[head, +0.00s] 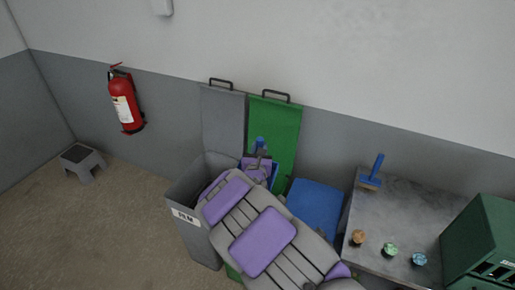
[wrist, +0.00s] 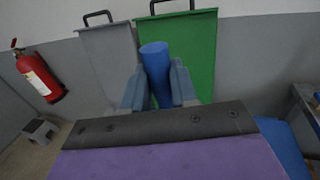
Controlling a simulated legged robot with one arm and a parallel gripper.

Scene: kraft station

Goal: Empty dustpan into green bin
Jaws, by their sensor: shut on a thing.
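My gripper (head: 258,158) is shut on the blue handle of the dustpan; the handle (wrist: 155,72) stands up between the fingers in the wrist view. A blue part of the dustpan (head: 274,173) shows beside the gripper, in front of the green lid; the rest is hidden, so I cannot see its contents. The green bin's lid (head: 277,128) is raised against the wall, and also shows in the wrist view (wrist: 192,45). My arm covers most of the green bin's body and its opening. The gripper appears over or near that opening; its height above it is unclear.
A grey bin (head: 188,222) with a white label stands open to the left, its lid (head: 222,118) raised. A blue surface (head: 316,205) lies right of the green bin. A grey table (head: 415,215) holds a blue-handled brush (head: 373,172), several small items and a green box (head: 480,240).

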